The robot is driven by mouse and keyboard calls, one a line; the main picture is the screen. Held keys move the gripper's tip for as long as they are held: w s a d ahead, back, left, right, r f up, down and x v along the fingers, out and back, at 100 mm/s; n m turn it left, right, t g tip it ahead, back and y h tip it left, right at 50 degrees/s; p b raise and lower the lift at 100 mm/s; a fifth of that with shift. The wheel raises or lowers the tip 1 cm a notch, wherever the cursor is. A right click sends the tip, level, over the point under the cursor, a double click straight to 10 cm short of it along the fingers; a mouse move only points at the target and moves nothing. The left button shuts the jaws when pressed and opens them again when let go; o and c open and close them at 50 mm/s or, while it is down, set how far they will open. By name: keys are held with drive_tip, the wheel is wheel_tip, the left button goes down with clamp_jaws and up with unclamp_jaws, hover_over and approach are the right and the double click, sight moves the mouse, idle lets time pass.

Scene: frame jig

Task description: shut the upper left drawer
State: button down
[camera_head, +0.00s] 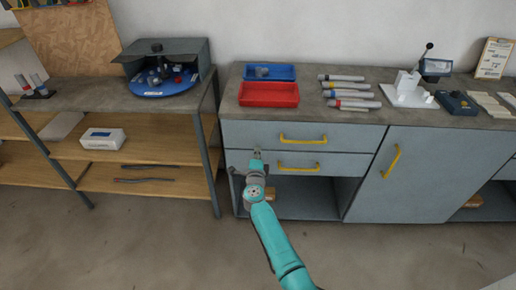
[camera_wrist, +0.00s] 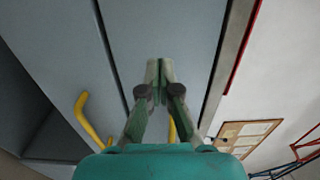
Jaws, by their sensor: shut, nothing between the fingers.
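The upper left drawer (camera_head: 245,134) is a grey front with a yellow handle (camera_head: 303,140), just under the worktop of the cabinet. It looks flush or nearly flush with the cabinet; I cannot tell whether a small gap is left. My gripper (camera_head: 256,154) is shut and empty, in front of the left part of the drawer front, left of the handle. In the wrist view my gripper's fingertips (camera_wrist: 160,68) are together in front of the upper drawer front (camera_wrist: 190,40). I cannot tell whether they touch it. My gripper partly hides the handle there.
A lower drawer (camera_head: 340,166) with its own yellow handle sits below, over an open compartment (camera_head: 300,198). A cupboard door (camera_head: 430,175) is to the right. Blue (camera_head: 270,72) and red (camera_head: 268,94) trays stand on the worktop. A wooden shelf unit (camera_head: 140,180) stands left.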

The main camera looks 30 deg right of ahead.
drive_tip(key=v, duration=0.7)
drive_tip(key=s+a+f+n+t+y, duration=0.1)
drive_tip(key=s+a+n+y, duration=0.2)
drive_tip(key=s, duration=0.7)
drive_tip(key=s+a+f+n+t, duration=0.1)
drive_tip(key=s+a+n, duration=0.3)
drive_tip(key=s, duration=0.7)
drive_tip(key=s+a+f+n+t+y, duration=0.1)
drive_tip(key=s+a+n+y, duration=0.3)
drive_tip(key=s, duration=0.6)
drive_tip(key=s+a+r+n+g+y, duration=0.1)
drive_tip(key=s+r+n, duration=0.3)
drive_tip(key=s, duration=0.4)
drive_tip(key=s+a+r+n+g+y, duration=0.1)
drive_tip(key=s+a+r+n, duration=0.1)
drive_tip(key=s+n, duration=0.3)
drive_tip(key=s+a+r+n+g+y, duration=0.1)
drive_tip(key=s+r+n, duration=0.3)
drive_tip(key=s, duration=0.7)
drive_tip(key=shift+s+a+r+n, duration=0.2)
drive_tip(key=shift+a+r+n, duration=0.2)
drive_tip(key=shift+a+r, duration=0.45)
